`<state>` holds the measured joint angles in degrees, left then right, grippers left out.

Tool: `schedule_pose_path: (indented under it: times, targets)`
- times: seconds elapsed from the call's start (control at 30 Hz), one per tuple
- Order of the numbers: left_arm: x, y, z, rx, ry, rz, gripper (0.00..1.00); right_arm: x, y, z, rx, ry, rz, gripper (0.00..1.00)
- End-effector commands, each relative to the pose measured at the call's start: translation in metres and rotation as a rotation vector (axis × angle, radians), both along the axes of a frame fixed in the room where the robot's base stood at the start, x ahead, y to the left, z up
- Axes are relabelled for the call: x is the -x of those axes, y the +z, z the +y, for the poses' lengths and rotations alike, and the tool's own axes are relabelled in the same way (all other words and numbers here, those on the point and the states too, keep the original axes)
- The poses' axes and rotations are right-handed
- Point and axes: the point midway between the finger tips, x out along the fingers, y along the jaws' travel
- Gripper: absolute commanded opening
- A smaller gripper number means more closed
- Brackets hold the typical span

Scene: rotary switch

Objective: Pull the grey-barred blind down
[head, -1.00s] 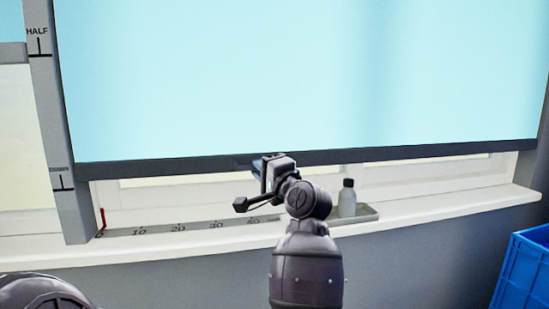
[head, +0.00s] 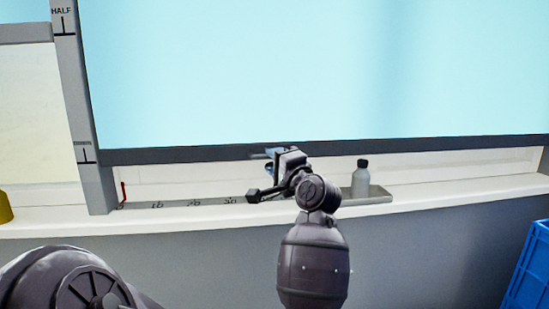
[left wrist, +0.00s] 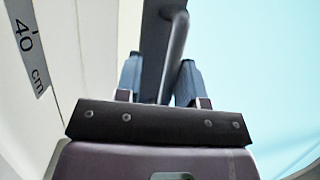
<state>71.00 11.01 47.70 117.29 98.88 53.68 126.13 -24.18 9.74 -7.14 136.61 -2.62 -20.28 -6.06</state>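The pale blue blind (head: 300,70) hangs over the window. Its dark grey bottom bar (head: 430,144) is a little above the sill and near the level of the DOWN mark (head: 85,155). My left gripper (head: 270,160) is at this bar. In the left wrist view, a grey rod-like handle (left wrist: 176,50) on the bar lies between its two blue fingers (left wrist: 160,80). The fingers sit close on either side, seemingly shut on it; the exact contact is partly hidden. My right gripper is not in view.
A grey bottle (head: 360,182) stands on a tray (head: 380,197) on the sill, right of my left wrist. A blue crate (head: 530,270) is at the lower right, a yellow object (head: 5,208) at the left edge.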

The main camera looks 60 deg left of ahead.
Motion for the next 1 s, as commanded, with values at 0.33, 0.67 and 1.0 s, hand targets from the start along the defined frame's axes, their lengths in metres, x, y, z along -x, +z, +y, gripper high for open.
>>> schedule_pose_path:
  times: [0.33, 0.67, 1.0]
  targets:
    - [0.000, 0.002, -0.002, -0.004, -0.001, -0.002, 0.39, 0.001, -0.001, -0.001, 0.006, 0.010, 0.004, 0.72]
    - [-0.002, -0.011, -0.048, -0.003, -0.005, 0.002, 0.39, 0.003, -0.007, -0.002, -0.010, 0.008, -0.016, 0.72]
    - [-0.002, -0.019, -0.098, -0.002, -0.002, 0.002, 0.39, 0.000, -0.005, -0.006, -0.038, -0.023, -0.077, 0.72]
